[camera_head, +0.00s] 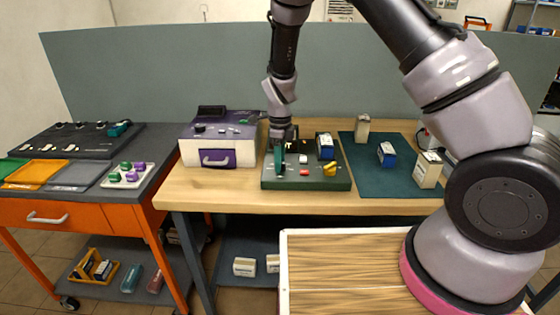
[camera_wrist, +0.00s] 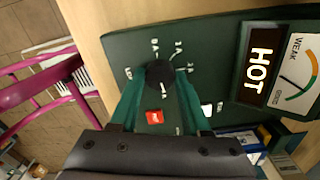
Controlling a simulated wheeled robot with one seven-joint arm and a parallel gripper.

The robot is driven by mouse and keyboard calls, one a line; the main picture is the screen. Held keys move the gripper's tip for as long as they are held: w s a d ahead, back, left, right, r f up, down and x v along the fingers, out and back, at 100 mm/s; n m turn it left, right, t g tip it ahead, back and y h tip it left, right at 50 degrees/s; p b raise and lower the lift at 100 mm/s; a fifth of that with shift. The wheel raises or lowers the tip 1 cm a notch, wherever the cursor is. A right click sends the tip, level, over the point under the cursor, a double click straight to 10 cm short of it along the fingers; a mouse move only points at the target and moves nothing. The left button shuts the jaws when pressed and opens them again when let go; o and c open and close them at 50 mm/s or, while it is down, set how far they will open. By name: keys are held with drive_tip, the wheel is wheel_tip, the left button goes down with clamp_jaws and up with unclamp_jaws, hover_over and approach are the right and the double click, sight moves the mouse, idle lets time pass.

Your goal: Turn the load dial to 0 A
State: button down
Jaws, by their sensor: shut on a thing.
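The green tester panel (camera_head: 345,183) lies on the wooden table. In the wrist view, the round black load dial (camera_wrist: 160,73) sits on the panel, with small white marks around it; 0 A appears at its upper left and 1 A at its upper right. I cannot clearly read the dial's pointer. My gripper (camera_wrist: 160,85) has its green fingers on either side of the dial and is shut on it. In the head view my gripper (camera_head: 279,160) points down at the panel's left part and hides the dial.
Beside the dial are a red button (camera_wrist: 154,117), a lit HOT display (camera_wrist: 258,62) and a WEAK meter (camera_wrist: 299,75). A purple-and-white case (camera_head: 218,150) stands left; a teal mat (camera_head: 372,178) lies right.

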drive_tip(key=n, duration=0.9)
drive_tip(key=shift+n, duration=0.4)
drive_tip(key=n, duration=0.4)
drive_tip(key=shift+n, duration=0.3)
drive_tip(key=n, duration=0.4)
drive_tip(key=shift+w+n, duration=0.1)
drive_tip(key=shift+n, duration=0.2)
drive_tip(key=n, duration=1.1)
drive_tip(key=shift+n, duration=2.1)
